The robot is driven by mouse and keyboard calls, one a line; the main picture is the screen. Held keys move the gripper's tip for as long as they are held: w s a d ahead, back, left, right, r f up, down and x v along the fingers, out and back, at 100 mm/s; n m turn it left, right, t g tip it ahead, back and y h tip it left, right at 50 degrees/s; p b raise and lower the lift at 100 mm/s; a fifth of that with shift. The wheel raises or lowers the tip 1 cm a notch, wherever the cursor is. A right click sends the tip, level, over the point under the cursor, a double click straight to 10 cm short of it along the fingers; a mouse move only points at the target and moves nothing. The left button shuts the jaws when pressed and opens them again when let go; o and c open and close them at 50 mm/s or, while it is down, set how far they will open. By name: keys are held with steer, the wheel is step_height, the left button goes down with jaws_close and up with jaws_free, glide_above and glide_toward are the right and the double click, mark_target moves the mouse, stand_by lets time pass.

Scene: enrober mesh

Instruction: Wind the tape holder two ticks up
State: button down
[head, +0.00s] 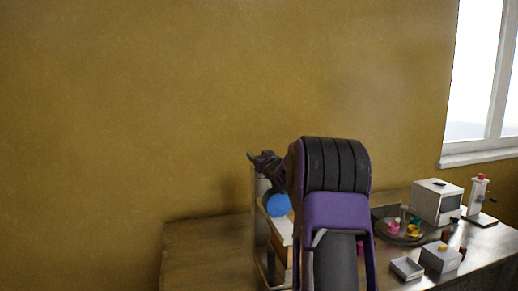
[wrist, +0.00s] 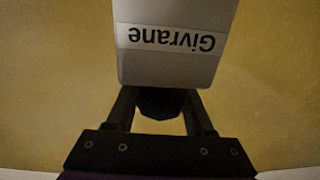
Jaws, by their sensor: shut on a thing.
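My gripper (wrist: 158,94) is shut on a dark, rounded knob-like piece (wrist: 160,104) in the wrist view. The piece sits just below a grey block (wrist: 168,65) with a white label reading "Givrane" upside down. In the head view, my gripper (head: 262,162) is at the top of a pale upright post (head: 262,188), above a blue round part (head: 277,204). My own arm covers much of this apparatus. I cannot tell which part is the tape holder, and no tick marks can be read.
The apparatus stands on a wooden table (head: 205,254) against a yellow wall. On the right are a dark round tray (head: 392,237) with small coloured items, a white box machine (head: 436,203), a red-topped stand (head: 479,200) and small grey boxes (head: 407,268). The table's left part is clear.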

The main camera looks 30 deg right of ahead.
steer(key=shift+a+f+y+p, duration=0.1)
steer(key=shift+y+p, duration=0.2)
steer(key=shift+p, duration=0.15)
steer(key=shift+c, duration=1.4)
jaws_free()
step_height(320, 180, up, 10)
steer(key=p, duration=0.2)
steer(key=shift+p, duration=0.3)
steer(key=shift+w, duration=0.1)
